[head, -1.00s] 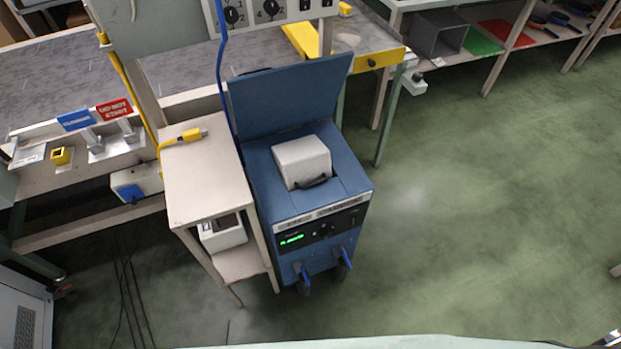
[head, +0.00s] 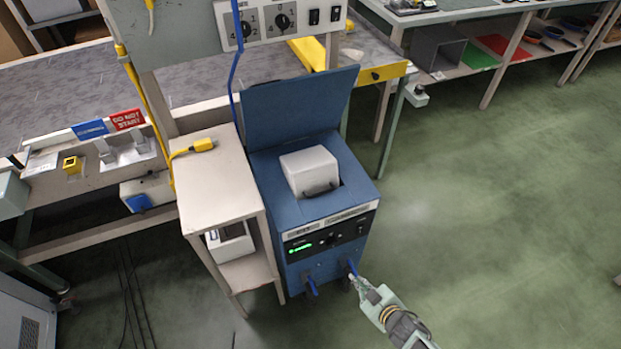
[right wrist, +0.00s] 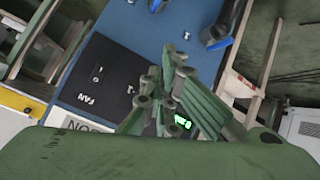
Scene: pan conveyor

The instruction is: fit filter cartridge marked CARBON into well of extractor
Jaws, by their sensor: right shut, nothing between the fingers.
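The extractor (head: 330,265) is a blue cabinet with its lid (head: 300,108) raised. A pale grey block with a dark handle (head: 312,166) sits in the opening on its top, standing above the rim; I can read no marking on it. Another pale box (head: 229,242) lies on the lower shelf of the stand to the left; its marking is not readable. My right gripper (head: 354,279) is shut and empty, low at the extractor's front by the right blue lever (head: 352,267). In the right wrist view its fingers (right wrist: 168,75) show before the control panel (right wrist: 98,75). My left gripper is out of view.
The beige stand (head: 215,185) with a yellow plug (head: 203,145) stands close against the extractor's left side. A second blue lever (head: 311,288) sticks out at the front. A workbench (head: 180,75) runs behind. Open green floor (head: 490,220) lies to the right.

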